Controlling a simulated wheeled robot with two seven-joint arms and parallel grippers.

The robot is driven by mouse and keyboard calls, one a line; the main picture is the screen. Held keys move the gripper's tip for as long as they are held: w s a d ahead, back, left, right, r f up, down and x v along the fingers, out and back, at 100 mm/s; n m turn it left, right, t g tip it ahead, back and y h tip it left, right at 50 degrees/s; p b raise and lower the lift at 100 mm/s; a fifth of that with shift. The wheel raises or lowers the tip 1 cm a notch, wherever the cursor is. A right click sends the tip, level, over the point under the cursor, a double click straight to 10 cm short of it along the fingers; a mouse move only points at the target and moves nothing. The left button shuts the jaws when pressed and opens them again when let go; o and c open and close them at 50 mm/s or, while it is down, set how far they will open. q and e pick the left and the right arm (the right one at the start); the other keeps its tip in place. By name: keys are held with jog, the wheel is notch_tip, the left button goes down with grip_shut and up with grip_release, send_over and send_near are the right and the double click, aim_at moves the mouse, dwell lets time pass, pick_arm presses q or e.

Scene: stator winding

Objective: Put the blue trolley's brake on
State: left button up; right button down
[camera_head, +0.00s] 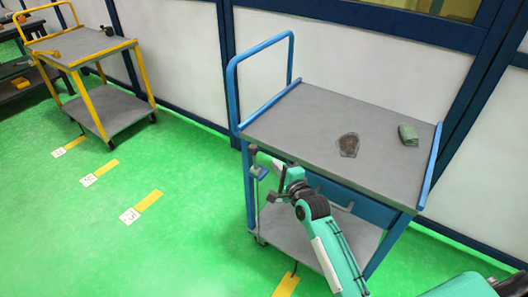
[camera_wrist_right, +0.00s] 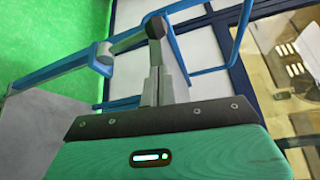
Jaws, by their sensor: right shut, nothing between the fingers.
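The blue trolley (camera_head: 322,93) stands in the middle of the head view, with its hoop handle at the left. A short grey lever (camera_head: 267,160) sticks out near its front left corner, below the tabletop edge. I take this for the brake. In the right wrist view the grey lever (camera_wrist_right: 131,36) has a dark ring and a dark grey outer end. My right gripper (camera_head: 279,181) is beside the lever's outer end. Its fingers (camera_wrist_right: 163,78) are shut with nothing between them. The tips overlap the lever's end in the wrist view; I cannot tell whether they touch. My left gripper is out of view.
A dark flat piece (camera_head: 348,145) and a green block (camera_head: 408,135) lie on the trolley's top. A yellow trolley (camera_head: 92,82) stands at the back left. Green floor with yellow markings (camera_head: 149,201) is clear on the left. A panelled wall (camera_head: 380,65) stands close behind.

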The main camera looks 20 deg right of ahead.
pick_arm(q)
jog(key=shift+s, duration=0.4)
pick_arm(e)
send_over(255, 162)
jog(key=d, duration=0.3)
jog(key=shift+s+f, duration=0.25)
jog(key=shift+f, duration=0.25)
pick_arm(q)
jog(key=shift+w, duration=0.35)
pick_arm(e)
jog(key=shift+s+a, duration=0.15)
